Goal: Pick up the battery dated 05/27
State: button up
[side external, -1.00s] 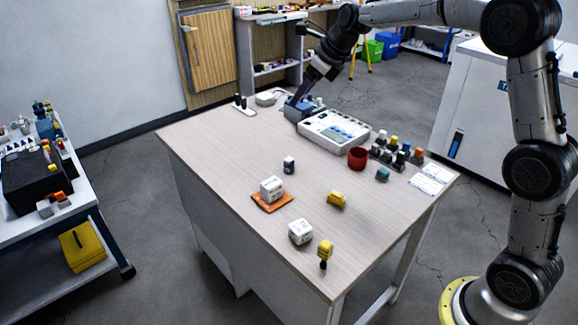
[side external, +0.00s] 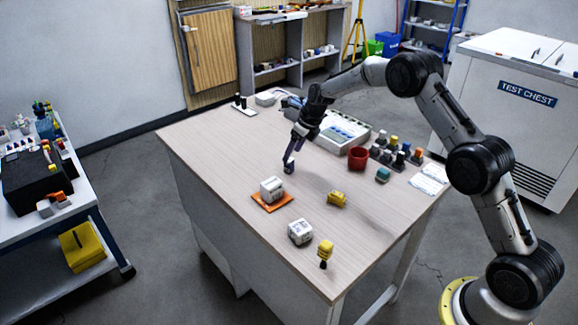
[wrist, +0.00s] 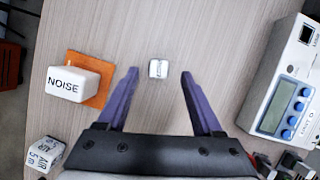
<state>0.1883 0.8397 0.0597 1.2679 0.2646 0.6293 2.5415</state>
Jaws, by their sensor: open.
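A small, pale piece with printed marks (wrist: 158,69) lies on the table between my fingertips in the wrist view. It may be the battery; its print is too small to read as a date. In the side view this small piece (side external: 288,168) sits behind the orange mat, partly hidden by my gripper. My gripper (wrist: 160,75) is open and empty, pointing down with one finger on each side of the piece, apart from it. In the side view my gripper (side external: 292,151) is just above the piece.
A white NOISE block (wrist: 72,83) sits on an orange mat (side external: 272,204). Another white block (side external: 300,232), a yellow block (side external: 337,199) and a yellow-topped piece (side external: 326,249) are in front. A meter (side external: 345,133), red cup (side external: 358,158) and several small bottles (side external: 397,156) stand right.

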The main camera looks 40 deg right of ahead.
aim_at(289, 162)
jog(key=shift+x, duration=2.75)
jog(key=shift+s+f, duration=0.1)
jog(key=shift+s, duration=0.1)
grip_shut()
